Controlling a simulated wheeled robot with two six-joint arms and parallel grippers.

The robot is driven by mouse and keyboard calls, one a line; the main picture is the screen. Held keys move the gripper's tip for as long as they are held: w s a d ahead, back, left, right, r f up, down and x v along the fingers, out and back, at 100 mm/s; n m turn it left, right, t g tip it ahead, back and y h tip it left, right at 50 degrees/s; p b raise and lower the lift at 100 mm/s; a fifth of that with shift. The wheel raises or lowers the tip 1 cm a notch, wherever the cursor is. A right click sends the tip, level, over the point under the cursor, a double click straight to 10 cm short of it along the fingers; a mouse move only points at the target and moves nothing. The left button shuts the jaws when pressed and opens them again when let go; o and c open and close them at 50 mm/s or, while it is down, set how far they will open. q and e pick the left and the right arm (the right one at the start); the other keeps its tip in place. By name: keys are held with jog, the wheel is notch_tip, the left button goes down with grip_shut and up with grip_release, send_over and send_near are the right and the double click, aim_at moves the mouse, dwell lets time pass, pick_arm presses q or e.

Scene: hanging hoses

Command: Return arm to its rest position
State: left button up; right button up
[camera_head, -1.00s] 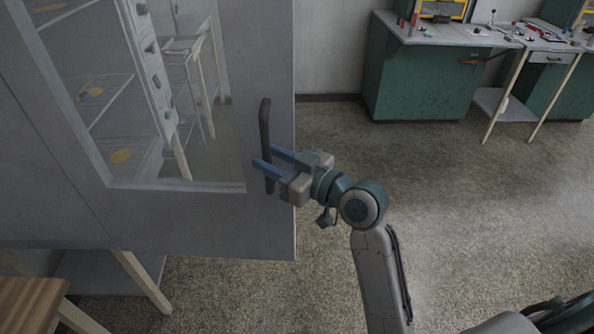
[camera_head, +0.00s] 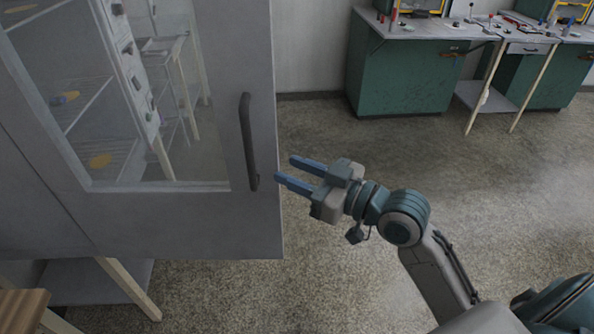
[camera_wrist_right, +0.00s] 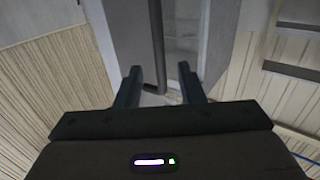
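My right gripper (camera_head: 296,174) is open and empty in the head view. Its two blue fingers point left toward the grey cabinet door and are clear of the dark door handle (camera_head: 247,140). The handle is a vertical bar near the door's right edge. In the right wrist view the two dark fingers of my right gripper (camera_wrist_right: 163,82) are spread apart, with the door edge and the dark handle (camera_wrist_right: 157,45) beyond them. My left gripper is not in view.
The grey cabinet door (camera_head: 200,225) has a glass window with shelves behind it. A green workbench (camera_head: 405,75) with tools on top stands at the back right. A wooden surface (camera_head: 22,310) shows at the lower left. The speckled floor (camera_head: 330,130) between is clear.

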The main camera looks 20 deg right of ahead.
dwell(0.4)
jog(key=w+d+f+m+h, duration=0.25)
jog(key=w+d+f, duration=0.2)
jog(key=f, duration=0.55)
jog(key=w+d+f+m+h, duration=0.25)
jog(key=w+f, duration=0.25)
jog(key=f, duration=0.5)
jog(key=s+d+f+m+g+h, duration=0.15)
jog(key=d+f, duration=0.25)
jog(key=f, duration=0.8)
jog(key=s+d+f+m+g+h, duration=0.1)
jog(key=s+d+f+g+h, duration=0.15)
jog(key=f, duration=0.95)
jog(key=s+d+f+g+h, duration=0.1)
jog(key=s+f+g, duration=0.1)
jog(key=s+f, duration=0.7)
jog(key=s+d+f+g+h, duration=0.1)
jog(key=s+d+f+g, duration=0.15)
jog(key=s+f, duration=0.65)
jog(key=s+a+f+g, duration=0.2)
jog(key=s+f, duration=0.6)
jog(key=s, duration=0.4)
jog(key=s+a+f+g, duration=0.2)
jog(key=s+f+g, duration=0.1)
jog(key=s+f, duration=0.6)
jog(key=s+n, duration=0.1)
jog(key=s, duration=0.3)
jog(key=shift+s+f, duration=0.15)
jog(key=shift+f, duration=0.15)
